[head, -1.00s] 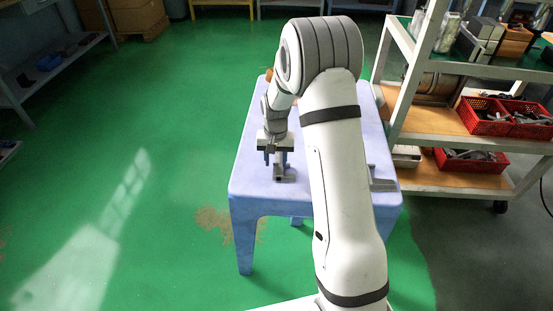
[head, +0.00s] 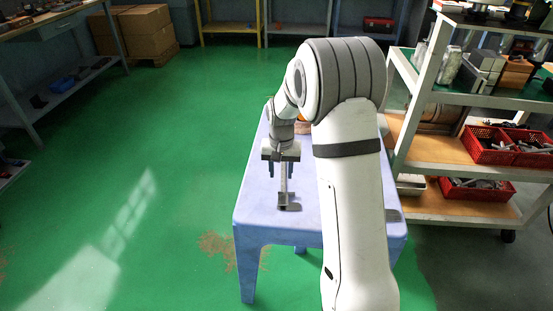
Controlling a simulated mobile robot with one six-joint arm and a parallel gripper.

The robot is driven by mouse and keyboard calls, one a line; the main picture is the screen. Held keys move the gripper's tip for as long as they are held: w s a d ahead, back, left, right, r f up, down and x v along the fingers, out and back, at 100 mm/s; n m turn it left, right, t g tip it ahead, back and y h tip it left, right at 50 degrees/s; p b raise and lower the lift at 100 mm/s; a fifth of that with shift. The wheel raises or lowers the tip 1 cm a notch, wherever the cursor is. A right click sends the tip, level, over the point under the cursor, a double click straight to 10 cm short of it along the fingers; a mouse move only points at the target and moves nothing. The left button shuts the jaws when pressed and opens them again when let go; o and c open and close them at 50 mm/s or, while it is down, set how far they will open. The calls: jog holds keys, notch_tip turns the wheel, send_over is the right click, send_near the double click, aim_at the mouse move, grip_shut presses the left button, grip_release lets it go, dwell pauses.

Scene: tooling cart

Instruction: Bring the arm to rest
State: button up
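My gripper (head: 281,170) points down over the pale blue table (head: 260,215), its two dark fingers apart. A grey metal part (head: 289,207) with a flat foot and an upright bar stands on the table just below it. The bar's top reaches up toward the gap between the fingers; I cannot tell whether they touch it. The foot rests on the table. My white arm crosses the middle of the view and hides much of the table's right side.
A second grey piece (head: 392,215) shows at the table's right edge, partly hidden by my arm. A shelved cart (head: 450,148) with red bins (head: 490,155) stands close on the right. Green floor is open on the left. A workbench (head: 50,40) and cardboard boxes (head: 142,35) stand farther back.

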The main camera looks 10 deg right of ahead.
jog(key=s+r+n+t+p, duration=0.1)
jog(key=s+r+p, duration=0.9)
jog(key=r, duration=0.9)
jog(key=s+r+n+p, duration=0.1)
jog(key=s+r+p, duration=0.1)
jog(key=s+r, duration=0.3)
jog(key=s+r+n+t+p, duration=0.1)
jog(key=s+r, duration=0.4)
jog(key=s, duration=0.8)
jog(key=shift+s+t+p, duration=0.3)
jog(key=shift+s+p, duration=0.05)
jog(key=shift+p, duration=0.45)
jog(key=shift+d, duration=0.1)
